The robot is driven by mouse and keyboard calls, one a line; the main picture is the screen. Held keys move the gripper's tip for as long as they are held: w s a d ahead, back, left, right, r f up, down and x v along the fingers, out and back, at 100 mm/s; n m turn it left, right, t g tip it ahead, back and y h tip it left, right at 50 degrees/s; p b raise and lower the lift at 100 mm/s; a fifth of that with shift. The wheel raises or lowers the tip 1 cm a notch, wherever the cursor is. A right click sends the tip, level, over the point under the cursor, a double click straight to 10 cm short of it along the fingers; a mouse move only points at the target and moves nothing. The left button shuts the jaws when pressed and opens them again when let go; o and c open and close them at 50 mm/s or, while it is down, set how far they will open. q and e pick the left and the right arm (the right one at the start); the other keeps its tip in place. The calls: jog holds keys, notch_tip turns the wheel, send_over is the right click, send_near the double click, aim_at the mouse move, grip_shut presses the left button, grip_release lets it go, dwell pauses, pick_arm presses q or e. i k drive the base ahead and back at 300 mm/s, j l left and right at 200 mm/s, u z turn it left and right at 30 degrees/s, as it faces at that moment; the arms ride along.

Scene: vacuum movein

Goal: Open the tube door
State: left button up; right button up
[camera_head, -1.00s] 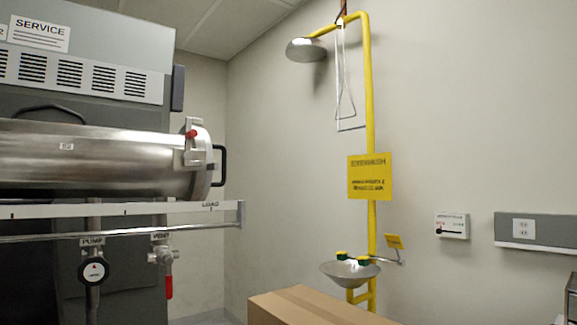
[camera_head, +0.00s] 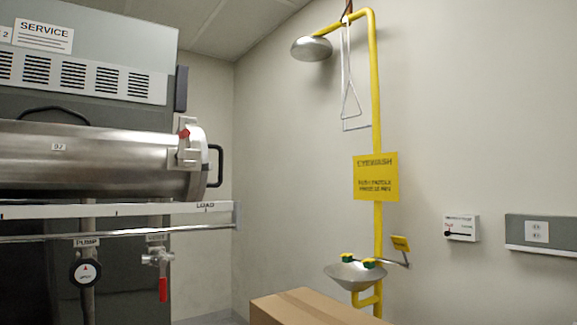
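The steel tube (camera_head: 95,158) lies horizontally at the left, in front of a grey machine. Its round door (camera_head: 197,160) is at the right end and appears shut against the tube. A black handle (camera_head: 217,166) sticks out from the door's outer face. A latch with a red part (camera_head: 184,134) sits at the rim where the door meets the tube. Neither of my grippers shows in the head view.
A white rail marked LOAD (camera_head: 205,207) runs below the tube. A cardboard box (camera_head: 305,306) stands at the bottom middle. A yellow eyewash shower (camera_head: 376,120) stands by the right wall.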

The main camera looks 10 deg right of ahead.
aim_at(207, 166)
jog(key=i+z, duration=0.2)
jog(key=z, duration=0.25)
jog(key=i+z, duration=0.2)
jog(key=z, duration=0.25)
